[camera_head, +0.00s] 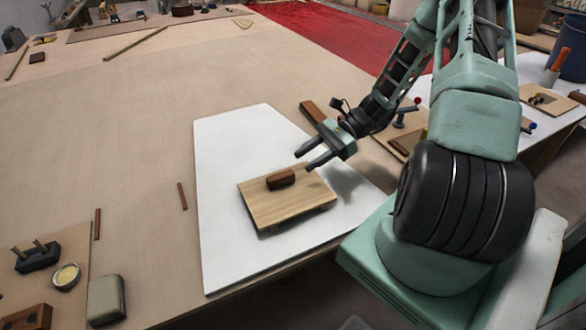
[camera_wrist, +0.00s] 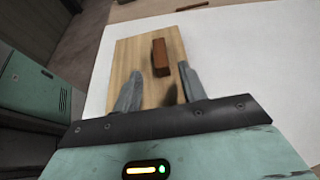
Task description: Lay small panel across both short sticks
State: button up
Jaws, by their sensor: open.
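The small panel (camera_head: 290,205) is a light wooden board with a dark brown block (camera_head: 281,179) on top. It lies on the white sheet and looks slightly raised, with small dark supports under its front edge. Two short brown sticks lie to its left on the table, one nearer (camera_head: 183,196) and one farther left (camera_head: 97,224). My gripper (camera_head: 304,160) is open and empty, above and right of the block, not touching it. In the wrist view the panel (camera_wrist: 130,60) and block (camera_wrist: 160,57) show beyond my open fingers. One stick (camera_wrist: 192,7) shows at the top.
The white sheet (camera_head: 225,150) covers the table's near right part. A grey-green block (camera_head: 106,300), a small round tin (camera_head: 66,276) and a dark pegged block (camera_head: 37,257) stand at the lower left. A brown bar (camera_head: 312,112) lies behind my gripper. The table's middle left is clear.

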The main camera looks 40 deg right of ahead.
jog(key=v, duration=0.5)
notch_tip(320, 180, up, 3)
jog(key=n+g+h, duration=0.2)
jog(key=n+g, duration=0.3)
jog(key=n, duration=0.1)
send_over(295, 183)
jog(key=s+a+r+n+g+h, duration=0.3)
jog(key=a+n+h, duration=0.3)
jog(key=a, duration=0.4)
jog(key=s+a+r+n+t+h, duration=0.2)
jog(key=s+a+r+n, duration=0.1)
jog(key=s+a+n, duration=0.3)
jog(key=s+a+r+n+t+h, duration=0.2)
jog(key=s+a+n, duration=0.4)
jog(key=n, duration=0.4)
jog(key=shift+s+a+r+n, duration=0.3)
jog(key=shift+a+r+n, duration=0.1)
jog(key=shift+a, duration=0.4)
notch_tip(295, 183, up, 3)
jog(key=p, duration=0.2)
jog(key=shift+f+p, duration=0.1)
jog(key=shift+p, duration=0.25)
